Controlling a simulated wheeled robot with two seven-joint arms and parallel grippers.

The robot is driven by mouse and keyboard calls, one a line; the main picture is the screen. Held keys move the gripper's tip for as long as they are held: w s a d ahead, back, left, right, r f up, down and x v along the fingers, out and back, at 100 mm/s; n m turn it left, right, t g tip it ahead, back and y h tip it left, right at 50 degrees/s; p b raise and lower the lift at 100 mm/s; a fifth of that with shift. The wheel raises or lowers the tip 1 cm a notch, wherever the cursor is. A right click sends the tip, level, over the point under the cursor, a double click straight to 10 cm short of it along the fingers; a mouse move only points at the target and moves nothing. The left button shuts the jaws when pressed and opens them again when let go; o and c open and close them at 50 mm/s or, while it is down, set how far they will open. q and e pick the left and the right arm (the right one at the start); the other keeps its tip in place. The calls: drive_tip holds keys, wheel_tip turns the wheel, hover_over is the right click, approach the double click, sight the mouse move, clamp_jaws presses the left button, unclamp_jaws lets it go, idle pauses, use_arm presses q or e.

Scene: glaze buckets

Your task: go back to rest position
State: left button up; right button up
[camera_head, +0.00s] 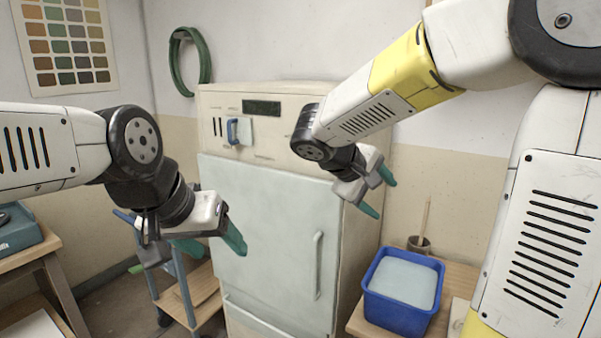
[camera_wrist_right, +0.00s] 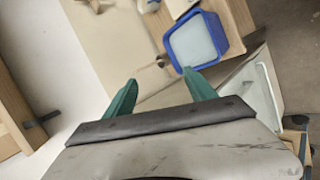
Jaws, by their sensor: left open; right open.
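My left gripper (camera_head: 212,246) is in the head view, in front of the left side of the pale refrigerator-like cabinet (camera_head: 262,200). Its green fingers are apart with nothing between them. My right gripper (camera_head: 382,192) hangs in the air in front of the cabinet's right edge, above and left of the blue bucket (camera_head: 395,318). Its green fingers are apart and empty. In the right wrist view the two fingers (camera_wrist_right: 160,92) also show apart, with the blue bucket (camera_wrist_right: 240,45) beyond them. The bucket holds a pale blue-grey content and stands on a wooden table.
A small dark pot with a stick (camera_head: 419,244) stands behind the bucket on the wooden table (camera_head: 455,285). A blue-framed cart (camera_head: 188,296) stands left of the cabinet. A wooden table with a teal box (camera_head: 20,236) is at the far left. A green hose coil (camera_head: 204,62) hangs on the wall.

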drive_tip(key=s+a+f+m+y, duration=0.1)
drive_tip(key=s+m+y, duration=0.6)
drive_tip(key=s, duration=1)
drive_tip(key=shift+a+f+y, duration=0.2)
drive_tip(key=shift+a+y, duration=0.7)
drive_tip(key=shift+y, duration=0.7)
